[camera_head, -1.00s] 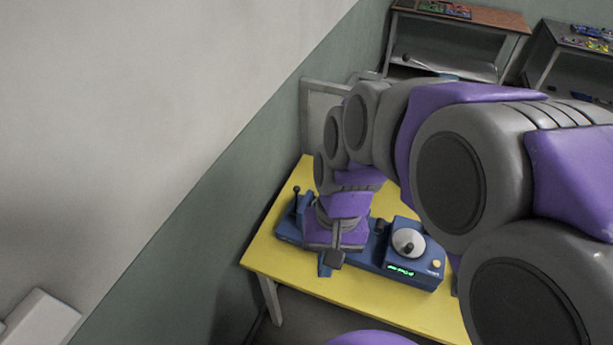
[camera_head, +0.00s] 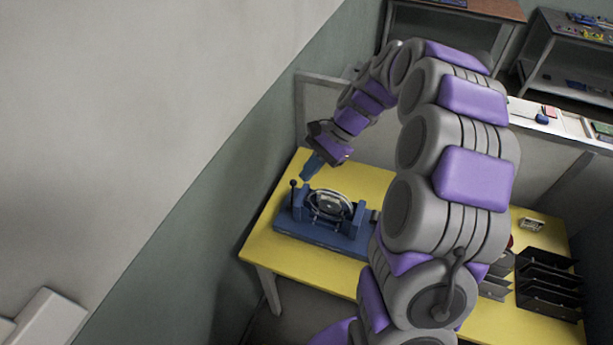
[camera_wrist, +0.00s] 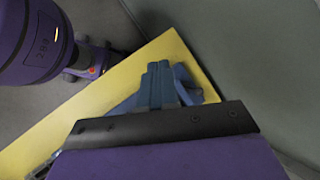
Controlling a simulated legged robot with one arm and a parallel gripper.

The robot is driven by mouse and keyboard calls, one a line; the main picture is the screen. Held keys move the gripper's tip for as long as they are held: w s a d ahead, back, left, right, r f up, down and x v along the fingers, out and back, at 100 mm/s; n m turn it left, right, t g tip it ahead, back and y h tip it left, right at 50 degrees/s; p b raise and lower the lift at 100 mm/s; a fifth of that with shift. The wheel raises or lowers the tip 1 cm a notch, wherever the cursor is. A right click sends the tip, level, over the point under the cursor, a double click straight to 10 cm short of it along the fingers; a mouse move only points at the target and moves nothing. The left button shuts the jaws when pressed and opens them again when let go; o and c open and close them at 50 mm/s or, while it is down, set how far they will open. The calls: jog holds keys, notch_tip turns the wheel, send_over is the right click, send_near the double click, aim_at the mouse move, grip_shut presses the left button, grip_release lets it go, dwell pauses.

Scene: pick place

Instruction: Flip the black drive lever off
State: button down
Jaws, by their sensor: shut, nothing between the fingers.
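A blue machine (camera_head: 320,233) stands on the yellow table (camera_head: 268,247). It has a round silver wheel between two blue uprights. A thin black lever (camera_head: 292,193) with a ball knob stands roughly upright at its left end. My gripper (camera_head: 312,168) is shut and empty, its blue fingers pointing down and left above and behind the machine, a little right of the lever and apart from it. In the wrist view my shut fingers (camera_wrist: 159,72) hide much of the machine, and I cannot make out the lever there. My arm hides the machine's right end.
Black trays (camera_head: 548,285) stand at the table's right end. A wall borders the table on the left. Shelves with small parts (camera_head: 565,50) stand at the back right. The table behind the machine is mostly bare.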

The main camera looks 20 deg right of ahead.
jog(key=w+d+f+m+t+y, duration=0.1)
jog(key=w+d+f+m, duration=0.3)
jog(key=d, duration=0.3)
jog(key=w+d+f+m+t+p, duration=0.1)
jog(key=w+d+f+m+t, duration=0.1)
jog(key=w+d+f+m, duration=0.2)
notch_tip(320, 180, down, 2)
jog(key=w+d, duration=0.1)
jog(key=d, duration=0.2)
jog(key=shift+w+f+y, duration=0.2)
jog(key=shift+w+y, duration=0.1)
jog(key=shift+y, duration=0.1)
jog(key=shift+a, duration=0.1)
jog(key=x, duration=0.4)
jog(key=a+r+b+x, duration=0.1)
jog(key=x, duration=0.3)
jog(key=a+r+x, duration=0.1)
jog(key=x, duration=0.3)
jog(key=shift+w+a+f, duration=0.15)
jog(key=shift+a+f, duration=0.1)
jog(key=shift+r, duration=0.1)
